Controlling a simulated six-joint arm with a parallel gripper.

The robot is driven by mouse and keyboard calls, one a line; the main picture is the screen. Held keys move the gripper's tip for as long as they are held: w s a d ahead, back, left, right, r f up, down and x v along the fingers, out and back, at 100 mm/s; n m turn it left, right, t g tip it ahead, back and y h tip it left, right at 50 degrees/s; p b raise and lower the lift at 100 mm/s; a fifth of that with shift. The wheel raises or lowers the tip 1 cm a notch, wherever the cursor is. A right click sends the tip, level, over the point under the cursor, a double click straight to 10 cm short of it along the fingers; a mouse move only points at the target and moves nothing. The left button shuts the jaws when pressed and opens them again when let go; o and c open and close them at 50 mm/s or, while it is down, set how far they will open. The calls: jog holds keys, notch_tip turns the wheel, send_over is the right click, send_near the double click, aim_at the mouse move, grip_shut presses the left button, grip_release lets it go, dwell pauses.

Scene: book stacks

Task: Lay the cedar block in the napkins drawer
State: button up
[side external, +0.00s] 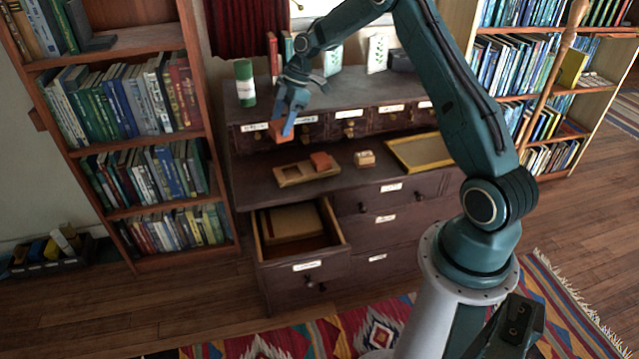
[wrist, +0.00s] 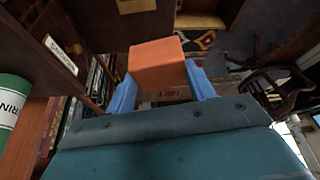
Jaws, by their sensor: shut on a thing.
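My gripper (side external: 284,124) is shut on an orange-brown block (side external: 277,134), which looks like the cedar block. It holds the block in the air in front of the cabinet's upper row of small drawers. In the wrist view the block (wrist: 157,62) sits between the two blue fingers (wrist: 160,84). A lower left drawer (side external: 341,243) of the dark cabinet stands open, below the block. A flat tan box or board lies inside it. The drawer's front label is too small to read, so I cannot tell whether it is the napkins drawer.
On the cabinet ledge are a wooden tray (side external: 287,180) with a reddish block (side external: 321,161), a small tan block (side external: 364,159) and a yellow-framed tray (side external: 392,150). A green cylinder (side external: 245,84) stands on the cabinet top. Bookshelves flank the cabinet.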

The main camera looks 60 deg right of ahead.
jog(key=s+a+f+n+g, duration=0.1)
jog(key=s+a+f+n, duration=0.2)
jog(key=a+f, duration=0.5)
jog(key=n+g, duration=0.1)
jog(key=n, duration=0.2)
send_over(285, 255)
jog(key=s+a, duration=0.3)
notch_tip(285, 255, down, 4)
jog(key=f, duration=1.6)
jog(key=shift+w+a+f, duration=0.1)
jog(key=shift+w+f, duration=0.05)
jog(key=shift+w, duration=0.1)
jog(key=shift+f, duration=1.9)
jog(key=shift+f, duration=0.15)
jog(key=o, duration=1)
jog(key=v, duration=1.2)
jog(key=shift+w+d, duration=0.15)
jog(key=shift+d, duration=0.1)
